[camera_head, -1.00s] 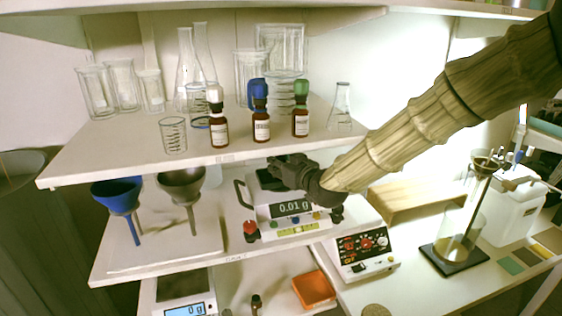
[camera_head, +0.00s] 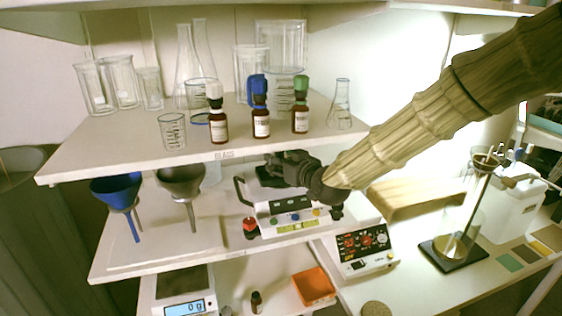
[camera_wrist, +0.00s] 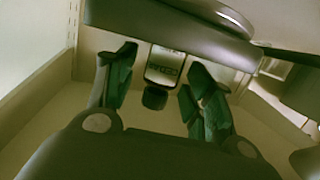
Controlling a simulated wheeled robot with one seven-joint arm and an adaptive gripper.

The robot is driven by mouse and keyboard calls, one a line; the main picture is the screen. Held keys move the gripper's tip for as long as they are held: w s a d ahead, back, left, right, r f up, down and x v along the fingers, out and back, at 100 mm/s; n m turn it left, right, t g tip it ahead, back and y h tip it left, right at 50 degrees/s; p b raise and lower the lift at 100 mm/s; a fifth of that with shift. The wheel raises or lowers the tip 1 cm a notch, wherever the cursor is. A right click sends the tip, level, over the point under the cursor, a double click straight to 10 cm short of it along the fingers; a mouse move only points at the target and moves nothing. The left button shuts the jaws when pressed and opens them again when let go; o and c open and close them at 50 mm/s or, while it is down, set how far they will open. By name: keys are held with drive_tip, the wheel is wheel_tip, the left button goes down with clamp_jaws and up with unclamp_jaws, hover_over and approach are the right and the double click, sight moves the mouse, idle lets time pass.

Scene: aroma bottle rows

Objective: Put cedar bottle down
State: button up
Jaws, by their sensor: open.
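My gripper (camera_head: 274,172) is over the back of the middle shelf, at the balance (camera_head: 290,222). In the wrist view my gripper (camera_wrist: 163,68) is open, its two fingers apart. A small dark rounded thing (camera_wrist: 154,98) shows between them; I cannot tell if it is a bottle cap. Bottles with a white cap (camera_head: 217,118), a blue cap (camera_head: 260,118) and a green cap (camera_head: 300,115) stand upright on the top shelf. A red-capped bottle (camera_head: 250,228) is beside the balance, and a small brown bottle (camera_head: 257,302) stands on the lower shelf. No label is readable as cedar.
Clear glassware, including a small beaker (camera_head: 172,131) and a flask (camera_head: 341,104), stands on the top shelf above my gripper. Funnels (camera_head: 117,190) are at the middle shelf's left. A scale (camera_head: 183,292) and an orange tray (camera_head: 314,287) are below. A hotplate (camera_head: 364,250) stands at right.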

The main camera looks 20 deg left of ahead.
drive_tip(key=b+v, duration=0.3)
drive_tip(key=v, duration=0.8)
drive_tip(key=shift+d, duration=0.1)
